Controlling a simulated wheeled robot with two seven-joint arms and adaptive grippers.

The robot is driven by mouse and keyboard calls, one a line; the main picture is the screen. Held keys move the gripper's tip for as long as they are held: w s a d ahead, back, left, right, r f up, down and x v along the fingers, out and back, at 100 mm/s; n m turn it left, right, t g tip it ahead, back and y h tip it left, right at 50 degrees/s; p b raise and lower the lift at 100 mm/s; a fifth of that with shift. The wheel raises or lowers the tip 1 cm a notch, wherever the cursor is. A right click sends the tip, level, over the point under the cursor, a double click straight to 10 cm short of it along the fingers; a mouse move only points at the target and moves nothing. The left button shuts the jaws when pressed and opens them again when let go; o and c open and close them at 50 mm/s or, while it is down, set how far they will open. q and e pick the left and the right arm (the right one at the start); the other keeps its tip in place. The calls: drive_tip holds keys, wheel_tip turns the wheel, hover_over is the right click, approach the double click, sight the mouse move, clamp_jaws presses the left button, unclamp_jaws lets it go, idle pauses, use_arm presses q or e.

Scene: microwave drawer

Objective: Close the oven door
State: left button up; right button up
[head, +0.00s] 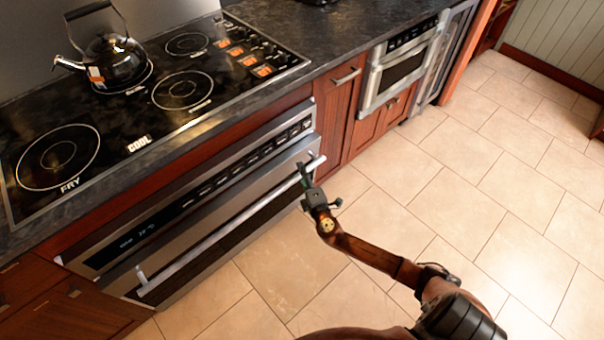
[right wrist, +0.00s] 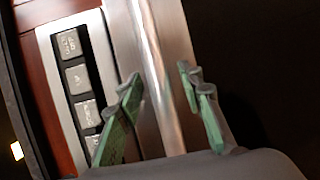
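The oven (head: 200,215) is set in the cabinet below the cooktop, with a silver door front and a long bar handle (head: 225,228). The door looks shut or nearly so; I cannot tell if a small gap is left. My right gripper (head: 305,178) is at the handle's right end. In the right wrist view the handle (right wrist: 158,70) runs between the two green-padded fingers of the gripper (right wrist: 162,88), which stand apart with a gap on each side. The oven's button panel (right wrist: 78,75) lies left of them. My left gripper is not in view.
A kettle (head: 113,62) stands on the cooktop (head: 135,115) above the oven. A microwave drawer (head: 400,68) sits in the cabinets further right. Wooden drawers (head: 60,300) are left of the oven. The tiled floor (head: 450,190) in front is clear.

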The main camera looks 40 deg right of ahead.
drive_tip(key=shift+c, duration=0.3)
clamp_jaws()
idle(0.3)
